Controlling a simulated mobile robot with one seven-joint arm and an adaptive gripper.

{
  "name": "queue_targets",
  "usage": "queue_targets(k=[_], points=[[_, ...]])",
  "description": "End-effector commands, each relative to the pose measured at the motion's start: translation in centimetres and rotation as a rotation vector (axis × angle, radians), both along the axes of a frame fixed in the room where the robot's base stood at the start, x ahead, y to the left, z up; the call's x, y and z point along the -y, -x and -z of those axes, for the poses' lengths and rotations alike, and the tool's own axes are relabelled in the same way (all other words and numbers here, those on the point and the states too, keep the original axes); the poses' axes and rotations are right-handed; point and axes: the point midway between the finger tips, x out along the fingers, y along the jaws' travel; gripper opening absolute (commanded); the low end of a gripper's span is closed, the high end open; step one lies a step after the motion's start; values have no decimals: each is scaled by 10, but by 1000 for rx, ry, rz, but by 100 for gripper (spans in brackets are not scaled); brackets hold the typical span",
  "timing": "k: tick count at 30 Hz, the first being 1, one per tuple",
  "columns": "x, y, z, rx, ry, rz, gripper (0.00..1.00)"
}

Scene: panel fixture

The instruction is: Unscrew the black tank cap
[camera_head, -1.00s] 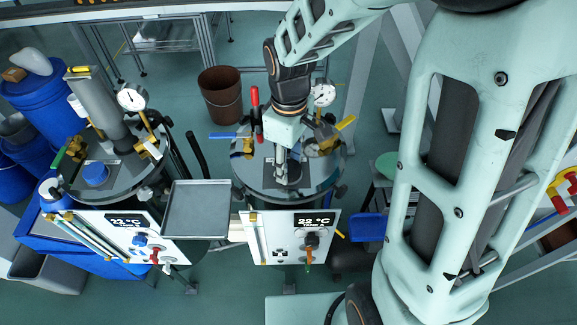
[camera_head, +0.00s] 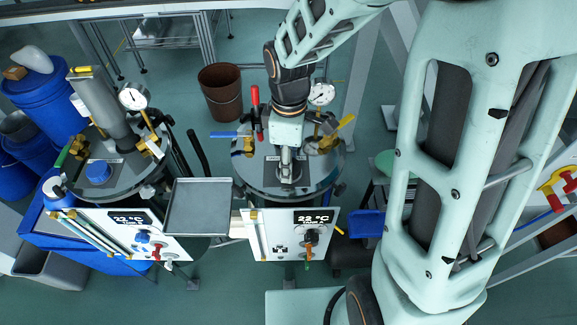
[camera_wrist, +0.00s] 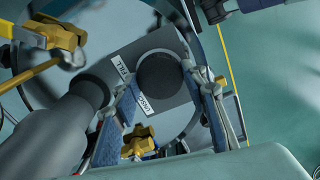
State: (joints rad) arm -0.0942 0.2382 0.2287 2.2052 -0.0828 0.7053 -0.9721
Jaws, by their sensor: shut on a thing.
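The black tank cap (camera_wrist: 158,72) is a round, dark, ridged cap on a grey plate with white labels, one reading "FILL". It sits on the lid of the middle tank (camera_head: 252,181). My gripper (camera_wrist: 162,78) has one finger on each side of the cap in the wrist view and is shut on it. In the head view my gripper (camera_head: 287,170) points down at the lid, and the cap is mostly hidden under the fingers. I cannot tell whether the cap is raised off its seat.
Red, blue and yellow valve handles and a gauge (camera_head: 321,94) stand close behind my gripper. A grey tray (camera_head: 198,207) sits between the tanks. The left tank carries a blue cap (camera_head: 97,173). A brown bucket (camera_head: 220,92) stands on the floor behind.

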Motion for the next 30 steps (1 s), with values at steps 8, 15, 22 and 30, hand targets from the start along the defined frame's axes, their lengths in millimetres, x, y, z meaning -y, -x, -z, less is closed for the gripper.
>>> queue_targets(k=[8, 15, 22, 30], points=[[1, 2, -1, -5, 0, -209, 13], [0, 1, 1, -3, 1, -283, 13], [0, 1, 1, -4, 0, -283, 13], [1, 2, -1, -6, 0, -422, 13]])
